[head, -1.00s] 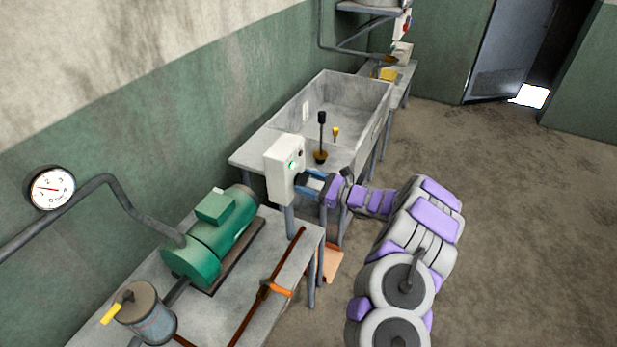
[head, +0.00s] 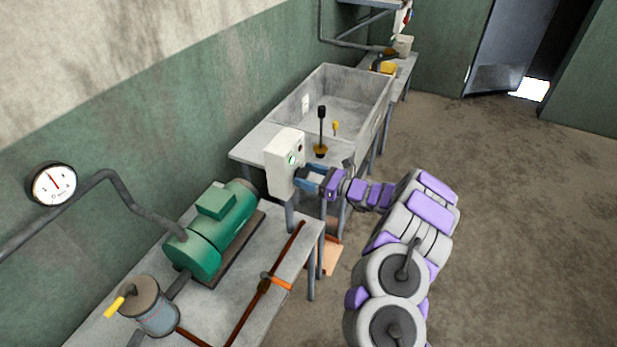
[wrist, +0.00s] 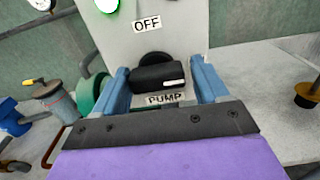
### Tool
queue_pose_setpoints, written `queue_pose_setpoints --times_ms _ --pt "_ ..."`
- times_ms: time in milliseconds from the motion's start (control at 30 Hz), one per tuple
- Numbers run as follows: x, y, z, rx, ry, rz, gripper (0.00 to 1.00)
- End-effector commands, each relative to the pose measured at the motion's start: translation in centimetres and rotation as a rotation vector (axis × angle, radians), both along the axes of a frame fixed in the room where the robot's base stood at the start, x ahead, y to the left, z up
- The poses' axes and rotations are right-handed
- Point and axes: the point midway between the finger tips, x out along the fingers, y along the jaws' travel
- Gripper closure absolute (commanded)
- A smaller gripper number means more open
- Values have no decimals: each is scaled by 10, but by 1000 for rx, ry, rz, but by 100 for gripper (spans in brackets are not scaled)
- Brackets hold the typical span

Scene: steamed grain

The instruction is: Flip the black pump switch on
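The black pump switch (wrist: 158,75) sits on the light grey control box (head: 285,160), with an OFF label (wrist: 147,24) above it and a PUMP label (wrist: 166,99) below. Its thick lever sticks out toward the wrist camera, below the OFF label. My gripper (wrist: 160,80) has its two blue fingers on either side of the lever, very close to it. I cannot tell whether they press on it. In the head view, my gripper (head: 308,178) is at the right face of the box, and the switch is hidden there. A green lamp (wrist: 107,5) is lit on the box.
A green motor (head: 212,230) and a canister (head: 150,307) stand on the near table, with a round gauge (head: 52,184) on the wall. A grey trough (head: 345,90) lies beyond the box. The floor (head: 530,220) on the right is clear.

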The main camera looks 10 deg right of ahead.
Motion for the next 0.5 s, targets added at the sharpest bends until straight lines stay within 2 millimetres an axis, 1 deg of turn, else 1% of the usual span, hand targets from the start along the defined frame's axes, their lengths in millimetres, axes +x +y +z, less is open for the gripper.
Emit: queue_pose_setpoints --times_ms 33,167,367,500 --pt "0 1 1 1 -1 1 23" --pt "-1 2 0 0 0 3 11" --pt "-2 1 -1 -2 1 4 11" --pt "-5 -4 -1 -2 2 3 11"
